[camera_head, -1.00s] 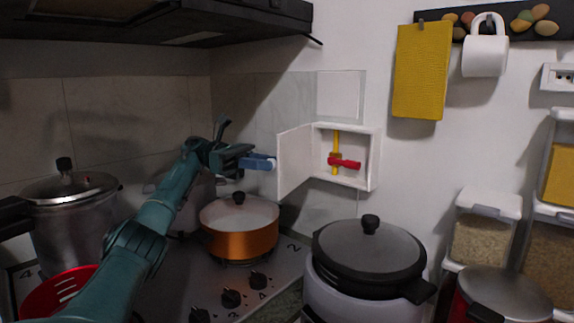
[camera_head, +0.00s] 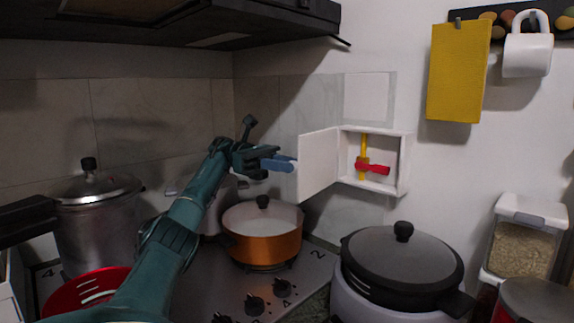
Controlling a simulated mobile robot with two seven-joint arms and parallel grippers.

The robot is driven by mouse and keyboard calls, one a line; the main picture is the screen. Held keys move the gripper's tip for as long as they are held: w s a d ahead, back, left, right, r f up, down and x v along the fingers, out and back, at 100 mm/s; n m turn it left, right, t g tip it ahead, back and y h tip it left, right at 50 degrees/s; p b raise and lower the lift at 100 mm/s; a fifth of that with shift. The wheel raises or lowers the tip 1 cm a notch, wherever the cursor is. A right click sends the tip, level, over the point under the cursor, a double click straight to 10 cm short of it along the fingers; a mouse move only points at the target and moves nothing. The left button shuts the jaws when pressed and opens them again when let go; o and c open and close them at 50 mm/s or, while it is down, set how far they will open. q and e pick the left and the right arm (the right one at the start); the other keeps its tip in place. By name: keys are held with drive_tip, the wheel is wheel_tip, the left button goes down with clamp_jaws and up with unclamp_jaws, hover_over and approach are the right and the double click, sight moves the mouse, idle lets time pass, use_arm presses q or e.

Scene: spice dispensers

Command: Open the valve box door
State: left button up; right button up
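The white valve box (camera_head: 404,164) is set on the wall right of the corner. Its white door (camera_head: 319,164) stands open, swung out to the left. Inside, a yellow pipe (camera_head: 364,145) with a red valve handle (camera_head: 374,168) shows. My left gripper (camera_head: 284,164), teal with blue fingertips, is just left of the door's outer edge. The fingers look close together, but I cannot tell whether they are apart or shut, or whether they touch the door. My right gripper is out of view.
An orange pot (camera_head: 262,242) stands on the stove below my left gripper. A steel pressure cooker (camera_head: 97,225) is at left. A black lidded pot (camera_head: 402,262) stands below the box. A dark range hood (camera_head: 200,30) hangs above. A yellow cloth (camera_head: 457,72) hangs at right.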

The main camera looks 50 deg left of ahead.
use_arm(q)
drive_tip(key=o, duration=0.4)
drive_tip(key=shift+o, duration=0.2)
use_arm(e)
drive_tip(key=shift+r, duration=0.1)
use_arm(q)
drive_tip(key=shift+r, duration=0.1)
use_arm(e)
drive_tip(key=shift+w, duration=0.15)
use_arm(q)
wheel_tip(320, 180, up, 10)
drive_tip(key=p, duration=0.3)
drive_tip(key=shift+p, duration=0.4)
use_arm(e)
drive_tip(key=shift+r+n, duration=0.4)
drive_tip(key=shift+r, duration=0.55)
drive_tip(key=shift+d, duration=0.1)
